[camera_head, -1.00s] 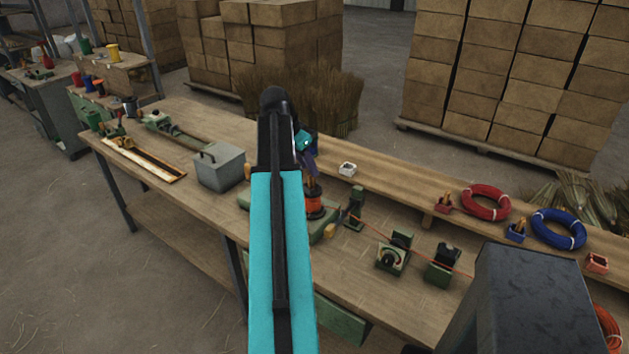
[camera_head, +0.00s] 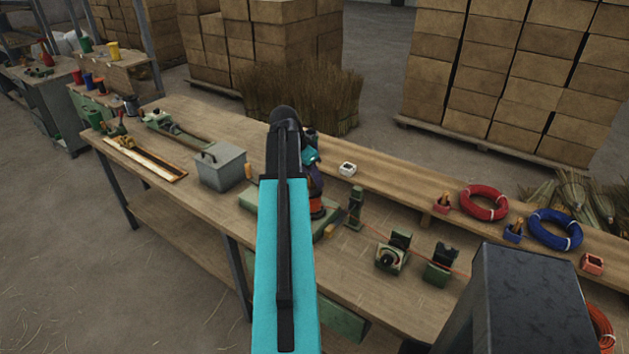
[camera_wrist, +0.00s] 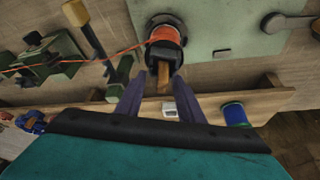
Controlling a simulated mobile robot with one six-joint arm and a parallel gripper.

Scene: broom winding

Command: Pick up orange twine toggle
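The orange twine spool (camera_head: 317,207) stands on the green base on the bench, partly hidden behind my arm in the head view. In the wrist view, orange twine is wound around the dark spool (camera_wrist: 165,37), and a strand runs off to the left. A light wooden toggle (camera_wrist: 163,76) sticks out from the spool. My gripper (camera_wrist: 158,84) is open, with one purple finger on each side of the toggle. I cannot tell whether either finger touches it. In the head view my gripper (camera_head: 314,182) is just above the spool, mostly hidden.
A green post (camera_head: 354,208) and two green guides (camera_head: 393,252) (camera_head: 440,265) stand right of the spool. A grey box (camera_head: 220,167) is to the left. The raised shelf behind holds a white holder (camera_head: 347,169), a red coil (camera_head: 484,203) and a blue coil (camera_head: 556,231).

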